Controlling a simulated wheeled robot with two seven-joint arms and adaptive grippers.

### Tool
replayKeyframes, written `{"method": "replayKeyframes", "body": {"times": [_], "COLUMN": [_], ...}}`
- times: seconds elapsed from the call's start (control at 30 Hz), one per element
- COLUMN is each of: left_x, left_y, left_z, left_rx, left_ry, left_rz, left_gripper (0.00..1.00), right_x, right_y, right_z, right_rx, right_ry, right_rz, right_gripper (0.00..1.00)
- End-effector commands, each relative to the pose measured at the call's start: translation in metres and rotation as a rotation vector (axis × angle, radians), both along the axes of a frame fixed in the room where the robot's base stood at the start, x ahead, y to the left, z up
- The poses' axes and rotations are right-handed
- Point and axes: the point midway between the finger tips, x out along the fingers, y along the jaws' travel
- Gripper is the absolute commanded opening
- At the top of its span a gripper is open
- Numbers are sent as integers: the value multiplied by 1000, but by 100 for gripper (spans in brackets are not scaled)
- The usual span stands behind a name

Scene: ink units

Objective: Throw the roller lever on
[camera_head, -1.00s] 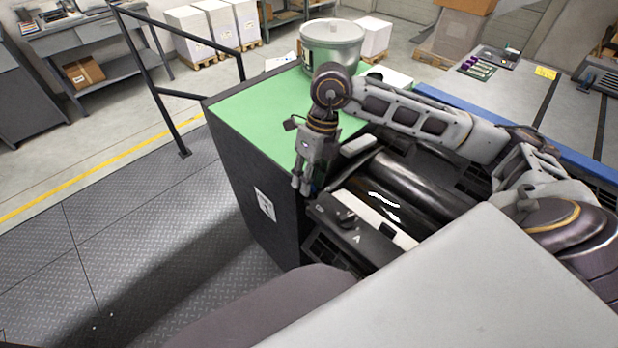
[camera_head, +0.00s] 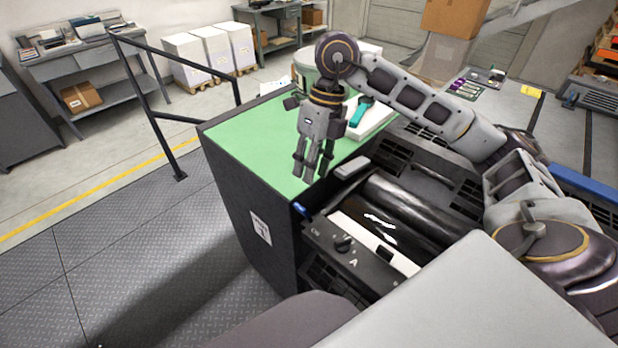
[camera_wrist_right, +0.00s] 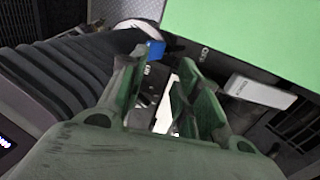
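The ink unit's small lever has a blue grip (camera_head: 302,209). It sticks out at the left end of the rollers, beside the dark end panel (camera_head: 350,255). A blue piece that looks like this grip also shows in the right wrist view (camera_wrist_right: 155,49). My right gripper (camera_head: 313,172) points down above the green top's front edge, higher than the blue grip and apart from it. Its fingers (camera_wrist_right: 161,68) stand apart with nothing between them in the wrist view. The lever's pivot and exact angle are unclear. My left gripper is out of view.
A black knob (camera_head: 343,243) sits on the end panel. The shiny dark roller (camera_head: 415,215) lies to its right, with a grey block (camera_head: 352,167) above. The green top (camera_head: 245,130) carries a metal pot and a white box with a teal tool (camera_head: 360,110).

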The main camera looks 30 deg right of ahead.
Motion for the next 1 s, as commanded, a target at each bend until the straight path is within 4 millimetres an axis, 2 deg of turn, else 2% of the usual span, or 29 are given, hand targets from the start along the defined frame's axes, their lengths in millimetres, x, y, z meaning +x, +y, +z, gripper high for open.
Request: {"method": "replayKeyframes", "body": {"times": [0.1,0.3,1.0], "left_x": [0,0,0], "left_y": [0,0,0], "left_z": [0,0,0], "left_rx": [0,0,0], "left_ry": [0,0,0], "left_rz": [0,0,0], "left_gripper": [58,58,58], "right_x": [1,1,1], "right_y": [-2,-4,-4], "right_z": [10,17,18], "right_rx": [-1,0,0], "right_ry": [-1,0,1], "right_rz": [0,0,0], "right_gripper": [32,32,32]}}
